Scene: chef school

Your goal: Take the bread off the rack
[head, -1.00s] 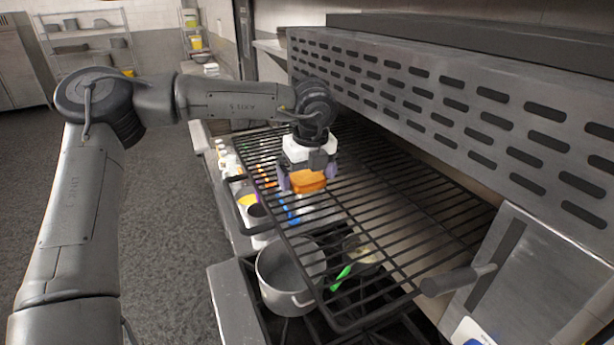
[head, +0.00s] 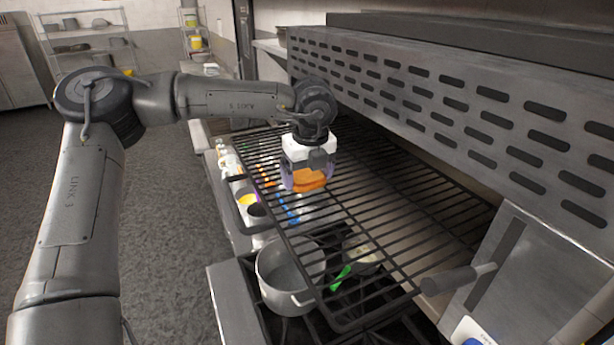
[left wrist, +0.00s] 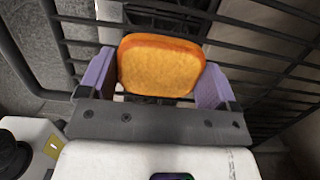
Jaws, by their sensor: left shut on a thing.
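The bread (head: 309,180) is an orange-brown toasted slice at my left gripper (head: 306,182), over the wire rack (head: 385,215). In the left wrist view the slice (left wrist: 160,66) sits between the two purple finger pads of the gripper (left wrist: 155,82), which are shut on its sides. Rack bars (left wrist: 265,48) show behind and around the slice. I cannot tell whether the slice touches the bars. My right gripper is not in view.
A steel pot (head: 290,276) stands on the stove below the rack's front. A green-handled utensil (head: 341,277) lies beneath the rack. Several bottles and containers line the counter at left. A slotted steel panel (head: 450,105) stands along the right side.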

